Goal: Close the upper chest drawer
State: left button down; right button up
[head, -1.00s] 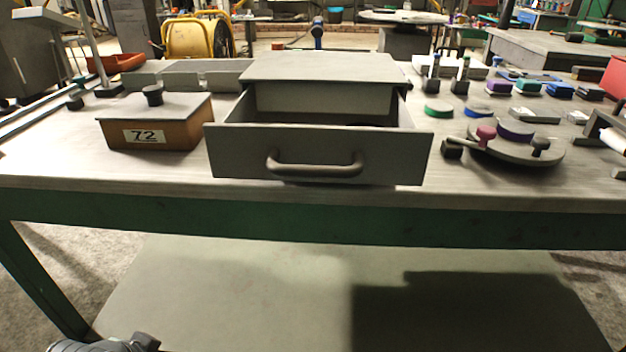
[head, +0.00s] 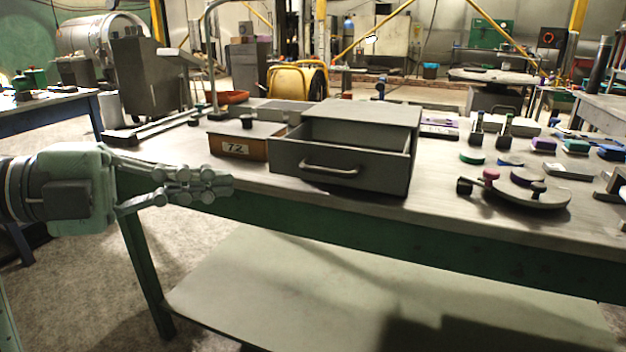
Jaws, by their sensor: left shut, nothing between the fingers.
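The grey chest (head: 385,115) stands on the workbench with its drawer (head: 345,178) pulled out towards me. The drawer front has a bar handle (head: 330,167), and its inside shows from above. Only this one drawer shows; I cannot make out another below it. My left gripper (head: 228,187) is shut and empty. It is in front of the bench's left part, to the left of the drawer front and apart from it, pointing right. My right gripper is out of view.
A brown box marked 72 (head: 238,146) with a knobbed grey lid stands just left of the drawer. A round turntable (head: 530,197) with coloured pieces is to the right. The bench (head: 440,205) front strip is clear. A lower shelf (head: 300,285) lies beneath.

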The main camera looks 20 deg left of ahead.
aim_at(306, 166)
pick_arm(q)
jog(key=p+x, duration=0.1)
jog(key=x, duration=0.3)
jog(key=w+a+p+x, duration=0.1)
jog(key=x, duration=0.7)
jog(key=shift+w+a+p, duration=0.25)
jog(key=shift+w+p, duration=0.15)
jog(key=shift+w+f, duration=0.25)
jog(key=shift+w, duration=0.2)
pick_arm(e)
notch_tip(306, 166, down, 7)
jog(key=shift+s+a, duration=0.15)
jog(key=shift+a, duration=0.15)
pick_arm(q)
jog(key=shift+w, duration=0.1)
jog(key=w+b, duration=0.4)
jog(key=shift+f, duration=0.25)
jog(key=w+b, duration=0.1)
jog(key=w, duration=0.2)
jog(key=w+b, duration=0.1)
jog(key=w, duration=0.3)
jog(key=shift+w+d+r, duration=0.15)
jog(key=shift+w, duration=0.5)
jog(key=shift+r, duration=0.25)
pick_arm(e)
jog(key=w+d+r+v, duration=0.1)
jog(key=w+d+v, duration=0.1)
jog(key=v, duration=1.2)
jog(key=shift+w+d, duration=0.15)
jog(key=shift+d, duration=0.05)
